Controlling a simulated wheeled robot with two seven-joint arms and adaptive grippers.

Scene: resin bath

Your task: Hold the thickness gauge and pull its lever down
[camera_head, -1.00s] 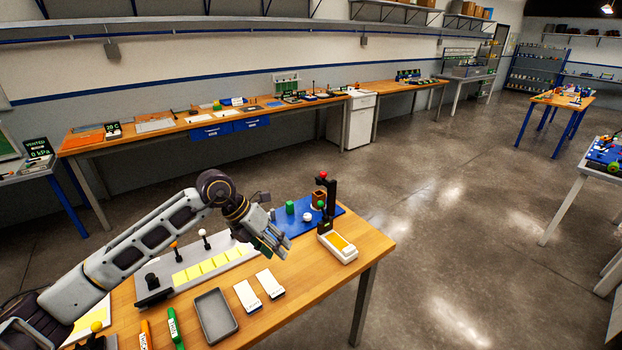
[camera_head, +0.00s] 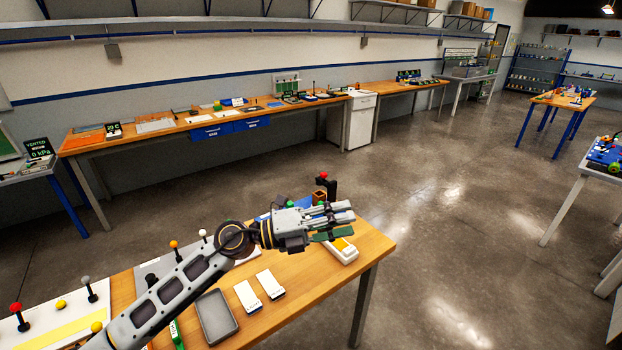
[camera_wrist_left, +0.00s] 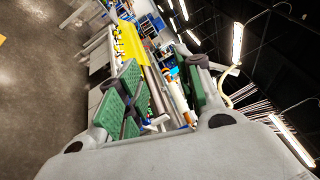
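A dark upright post with a red knob (camera_head: 324,183), probably part of the thickness gauge, stands near the bench's far right corner. A green ball and the post's lower part are mostly hidden behind my left gripper (camera_head: 346,222). A white box with a yellow top (camera_head: 345,250) lies just below the fingers, partly covered; I cannot tell whether it belongs to the gauge. My left gripper points right, above or in front of these things. In the left wrist view its green-padded fingers (camera_wrist_left: 162,90) stand apart with nothing clearly held. My right gripper is not in view.
The wooden bench (camera_head: 312,290) has a grey tray (camera_head: 215,318), two white cards (camera_head: 270,284) and a panel with ball-topped levers (camera_head: 88,285). A blue mat (camera_head: 292,203) is mostly hidden by my arm. The bench's front right is clear.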

